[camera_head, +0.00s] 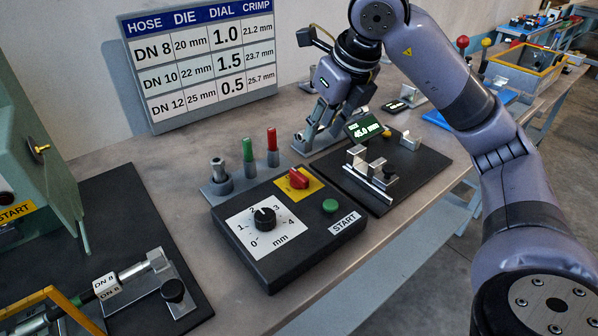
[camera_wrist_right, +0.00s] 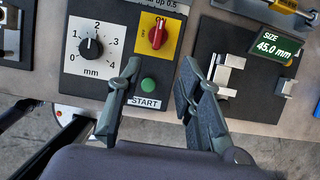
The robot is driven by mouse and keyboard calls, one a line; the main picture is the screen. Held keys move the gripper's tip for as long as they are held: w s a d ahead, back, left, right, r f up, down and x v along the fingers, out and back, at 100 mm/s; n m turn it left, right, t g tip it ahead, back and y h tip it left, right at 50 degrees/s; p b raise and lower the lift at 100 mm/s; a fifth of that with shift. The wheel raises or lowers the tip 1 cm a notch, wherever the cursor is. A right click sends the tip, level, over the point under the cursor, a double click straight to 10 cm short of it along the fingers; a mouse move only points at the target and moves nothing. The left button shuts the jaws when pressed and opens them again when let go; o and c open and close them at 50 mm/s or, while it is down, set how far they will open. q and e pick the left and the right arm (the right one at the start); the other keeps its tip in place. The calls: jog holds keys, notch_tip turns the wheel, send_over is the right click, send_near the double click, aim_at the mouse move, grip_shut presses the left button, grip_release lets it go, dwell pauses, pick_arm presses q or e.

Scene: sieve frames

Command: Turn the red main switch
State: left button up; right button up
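The red main switch (camera_head: 299,179) is a red rotary knob on a yellow plate, at the back of a black control box (camera_head: 262,274). In the right wrist view the switch (camera_wrist_right: 157,34) shows near the top, its grip running roughly up and down with a slight tilt. My right gripper (camera_head: 320,128) is in the air behind and above the box. In the wrist view my right gripper (camera_wrist_right: 158,75) has its fingers spread, with nothing between them, and the switch lies beyond the fingertips. They do not touch it. My left gripper is not in view.
The box also carries a black dial (camera_head: 264,217) and a green START button (camera_head: 330,206). Red and green pins (camera_head: 272,147) stand behind it. A black board with a 45.0 mm display (camera_head: 363,128) lies to the right. A green machine (camera_head: 45,170) stands left.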

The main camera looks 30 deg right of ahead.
aim_at(300, 174)
jog(key=x, duration=1.6)
jog(key=shift+s, duration=0.15)
jog(key=shift+c, duration=0.5)
grip_shut()
